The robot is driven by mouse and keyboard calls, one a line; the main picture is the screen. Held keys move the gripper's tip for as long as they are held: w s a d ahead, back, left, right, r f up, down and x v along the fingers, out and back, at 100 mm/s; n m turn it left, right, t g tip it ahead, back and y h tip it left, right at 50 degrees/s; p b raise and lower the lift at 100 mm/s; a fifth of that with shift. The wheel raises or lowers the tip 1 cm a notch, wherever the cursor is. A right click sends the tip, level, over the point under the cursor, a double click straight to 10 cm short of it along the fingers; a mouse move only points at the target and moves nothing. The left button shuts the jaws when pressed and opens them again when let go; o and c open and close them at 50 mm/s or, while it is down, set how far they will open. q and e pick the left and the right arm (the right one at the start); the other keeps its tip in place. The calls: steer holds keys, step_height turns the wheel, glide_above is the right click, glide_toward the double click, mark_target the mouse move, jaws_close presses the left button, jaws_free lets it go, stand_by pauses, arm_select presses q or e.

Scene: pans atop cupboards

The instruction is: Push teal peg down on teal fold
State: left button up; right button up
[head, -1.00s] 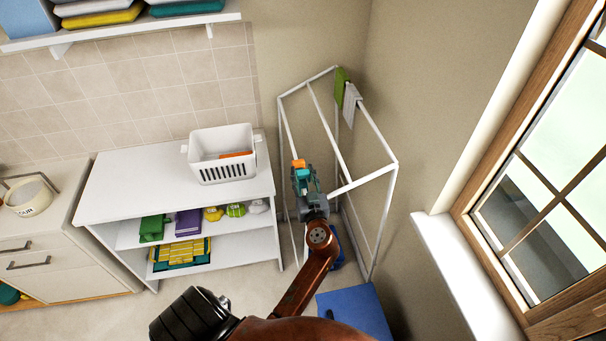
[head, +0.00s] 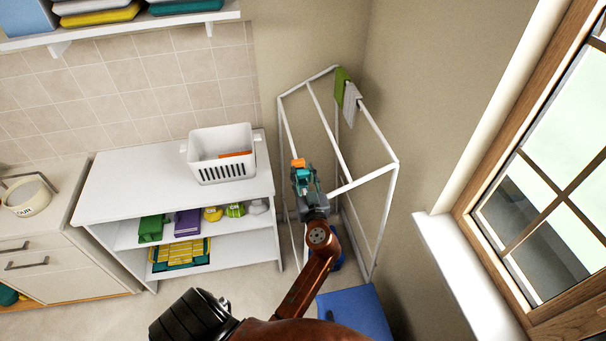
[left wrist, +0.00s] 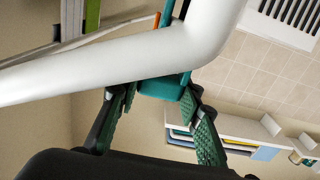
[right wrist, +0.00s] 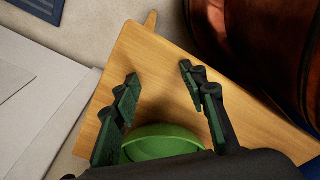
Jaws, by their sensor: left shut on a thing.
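My left gripper (head: 304,178) is shut on a teal piece, likely the teal peg (left wrist: 160,88), at the near left side of the white drying rack (head: 378,172). In the left wrist view a thick white bar (left wrist: 120,62) crosses in front of the teal piece. Teal also shows above that bar, with an orange edge beside it. An orange piece (head: 298,162) sits at the gripper's tip in the head view. I cannot tell peg from fold, or whether they touch. My right gripper (right wrist: 165,95) is open above a wooden surface, a green bowl-like thing (right wrist: 160,145) near its fingers.
A green cloth (head: 341,82) and a grey cloth (head: 351,97) hang on the rack's far bar. A white basket (head: 222,170) stands on the white shelf unit (head: 120,185) to the left. A blue box (head: 355,308) is on the floor. The window wall is at right.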

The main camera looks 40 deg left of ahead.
steer(key=shift+a+f, duration=0.2)
arm_select(q)
steer(key=shift+a, duration=0.1)
arm_select(e)
steer(key=shift+d, duration=0.1)
arm_select(q)
steer(key=shift+f+b, duration=0.1)
steer(key=shift+b, duration=0.45)
arm_select(e)
steer(key=shift+d+f, duration=0.1)
steer(key=shift+f, duration=0.3)
steer(key=shift+w+d, duration=0.1)
steer(key=shift+d, duration=0.45)
arm_select(q)
steer(key=shift+f+b, duration=0.4)
steer(key=shift+b, duration=0.2)
arm_select(e)
steer(key=shift+a+f, duration=0.1)
steer(key=shift+f, duration=0.5)
arm_select(q)
steer(key=shift+f+b, duration=0.6)
steer(key=shift+b, duration=0.15)
arm_select(e)
steer(key=shift+a+f, duration=0.55)
steer(key=shift+f, duration=0.3)
arm_select(q)
steer(key=shift+f, duration=0.1)
